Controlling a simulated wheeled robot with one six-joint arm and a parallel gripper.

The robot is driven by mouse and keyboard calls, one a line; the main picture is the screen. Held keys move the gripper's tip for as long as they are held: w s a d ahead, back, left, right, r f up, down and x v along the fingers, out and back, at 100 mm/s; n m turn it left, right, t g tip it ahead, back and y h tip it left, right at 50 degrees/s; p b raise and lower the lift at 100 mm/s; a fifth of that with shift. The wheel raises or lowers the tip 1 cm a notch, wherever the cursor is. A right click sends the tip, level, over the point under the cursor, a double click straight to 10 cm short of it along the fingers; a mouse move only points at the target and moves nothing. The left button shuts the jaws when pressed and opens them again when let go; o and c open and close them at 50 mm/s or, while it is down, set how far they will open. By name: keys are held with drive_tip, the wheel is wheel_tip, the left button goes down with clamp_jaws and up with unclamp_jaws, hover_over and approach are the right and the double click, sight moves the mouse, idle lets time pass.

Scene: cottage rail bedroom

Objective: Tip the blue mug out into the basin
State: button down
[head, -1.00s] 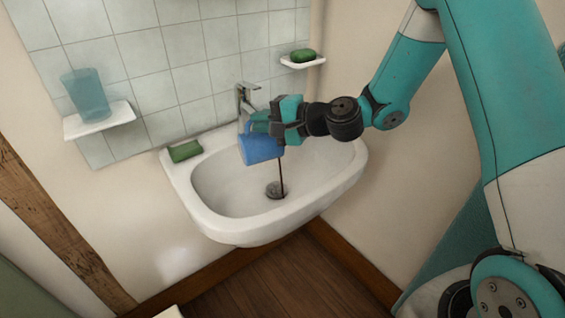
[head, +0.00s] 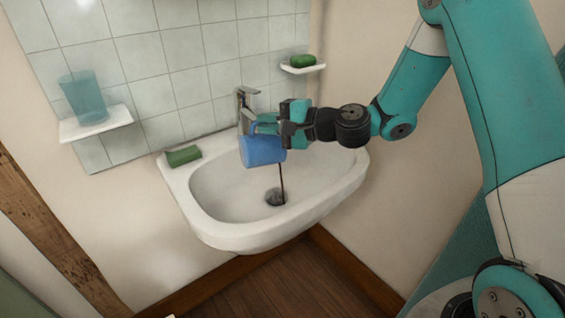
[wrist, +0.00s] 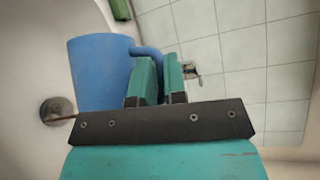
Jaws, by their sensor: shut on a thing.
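The blue mug (head: 262,151) is tipped onto its side above the basin (head: 205,205), clear of its floor. A thin dark stream (head: 282,182) runs from the mug's right end down to the drain (head: 275,197). My gripper (head: 279,121) is shut on the mug's handle, at the mug's upper side. In the wrist view the mug (wrist: 98,72) lies left of my gripper (wrist: 160,70), its handle reaching to the fingers. The mug's inside is hidden in both views.
The tap (head: 244,104) stands close behind the mug and gripper. A green soap bar (head: 184,156) lies on the basin's back left corner. A shelf (head: 97,126) with a teal tumbler (head: 85,96) is at left. Another soap (head: 303,60) sits on a small shelf (head: 302,69) above right.

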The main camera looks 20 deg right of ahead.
sight(256, 142)
drive_tip(key=a, duration=0.1)
drive_tip(key=n+h+p, duration=0.1)
drive_tip(key=a, duration=0.1)
drive_tip(key=shift+s+a+g+h+p, duration=0.25)
drive_tip(key=shift+a+g+h+p, duration=0.05)
drive_tip(key=shift+d+f, duration=0.1)
drive_tip(key=shift+f, duration=0.15)
drive_tip(key=shift+a+n+p, duration=0.3)
drive_tip(key=shift+a+n, duration=0.05)
drive_tip(key=shift+n, duration=0.05)
drive_tip(key=a+f+n+h+p, duration=0.5)
drive_tip(key=a+f+n+h, duration=0.2)
drive_tip(key=a+h, duration=0.5)
drive_tip(key=shift+s+a+f+g, duration=0.35)
drive_tip(key=shift+a+f, duration=0.2)
drive_tip(key=shift+f, duration=0.3)
drive_tip(key=shift+r, duration=0.1)
